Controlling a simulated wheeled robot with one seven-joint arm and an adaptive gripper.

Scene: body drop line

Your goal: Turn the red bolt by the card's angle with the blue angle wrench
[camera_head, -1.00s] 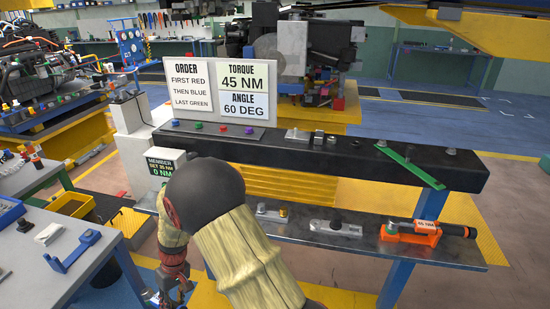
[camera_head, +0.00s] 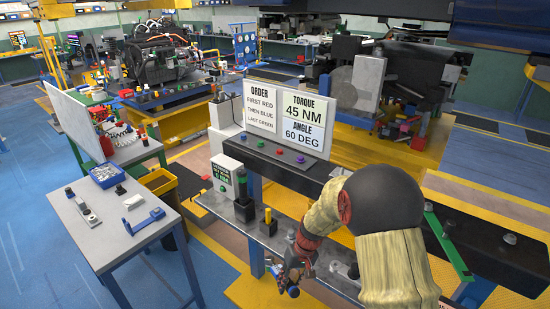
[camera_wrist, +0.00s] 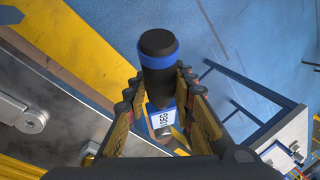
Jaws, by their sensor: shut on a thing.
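My gripper (camera_head: 290,272) is shut on a tool with a black handle, a blue band and a white label; I take it for the blue angle wrench (camera_wrist: 157,85). In the wrist view the tool stands between both fingers (camera_wrist: 160,100). In the head view only a small blue part of it shows below the fingers, and my arm hides much. The red bolt (camera_head: 279,152) sits in a row with other coloured bolts on the black beam (camera_head: 330,183), apart from the gripper. The card (camera_head: 304,122) reads torque 45 NM, angle 60 DEG.
The order card (camera_head: 261,107) reads first red, then blue, last green. A small display box (camera_head: 226,175) stands at the beam's left end. A yellow-and-black tool (camera_head: 267,222) stands on the lower shelf. A side table (camera_head: 115,215) holds a blue bracket (camera_head: 150,218). Blue floor lies left.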

